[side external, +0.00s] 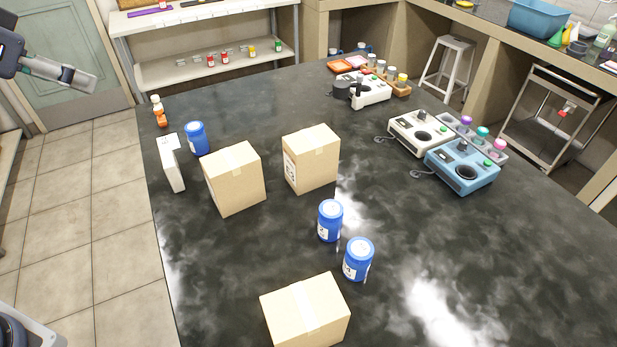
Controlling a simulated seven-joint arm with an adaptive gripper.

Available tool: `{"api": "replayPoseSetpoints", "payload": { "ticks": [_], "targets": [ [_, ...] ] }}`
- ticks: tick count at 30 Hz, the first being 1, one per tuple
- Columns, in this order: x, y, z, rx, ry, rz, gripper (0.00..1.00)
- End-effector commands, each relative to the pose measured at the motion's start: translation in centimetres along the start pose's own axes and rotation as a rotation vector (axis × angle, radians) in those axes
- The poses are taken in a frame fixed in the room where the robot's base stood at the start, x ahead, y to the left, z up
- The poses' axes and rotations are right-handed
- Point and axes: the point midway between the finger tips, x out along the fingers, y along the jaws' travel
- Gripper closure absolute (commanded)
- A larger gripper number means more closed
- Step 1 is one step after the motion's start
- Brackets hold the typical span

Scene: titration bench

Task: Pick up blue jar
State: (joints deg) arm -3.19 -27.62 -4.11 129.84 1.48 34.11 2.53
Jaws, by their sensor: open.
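Three blue jars with white labels stand upright on the dark bench. One blue jar (196,138) is at the far left, behind a cardboard box and beside a white box. A second blue jar (330,221) stands near the middle, and a third blue jar (358,260) stands just in front and to the right of it. My gripper (84,80) is at the upper left, off the bench's left side and well apart from all the jars. It is open, and nothing shows in it. The fingers are small and partly overlapped in this view.
Cardboard boxes stand at the left (233,178), centre (311,158) and front (305,312). A white box (170,162) and an orange bottle (158,112) are near the left edge. White (418,133) and blue (462,167) devices stand right. The right front is clear.

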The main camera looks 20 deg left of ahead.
Motion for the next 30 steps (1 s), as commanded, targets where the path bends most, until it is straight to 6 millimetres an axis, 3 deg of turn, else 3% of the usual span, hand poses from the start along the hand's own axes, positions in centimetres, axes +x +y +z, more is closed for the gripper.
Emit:
{"api": "replayPoseSetpoints", "payload": {
  "ticks": [3,6,9,12,15,18,23,30],
  "targets": [
    [5.2,-0.7,-4.3,0.015,0.009,-0.008,0.19],
    [10.6,-1.4,-6.4,0.014,-0.001,-0.001,0.19],
    [16.0,-2.4,-6.7,-0.008,-0.033,0.014,0.19],
    [20.3,-3.2,-5.5,-0.039,-0.085,0.030,0.19],
    [23.1,-3.8,-3.5,-0.067,-0.144,0.041,0.19],
    [24.5,-4.1,-1.9,-0.084,-0.183,0.046,0.19],
    [26.8,-4.3,-1.1,-0.092,-0.193,0.044,0.19],
    [32.4,-4.0,0.0,-0.091,-0.193,0.043,0.19]
  ]
}}
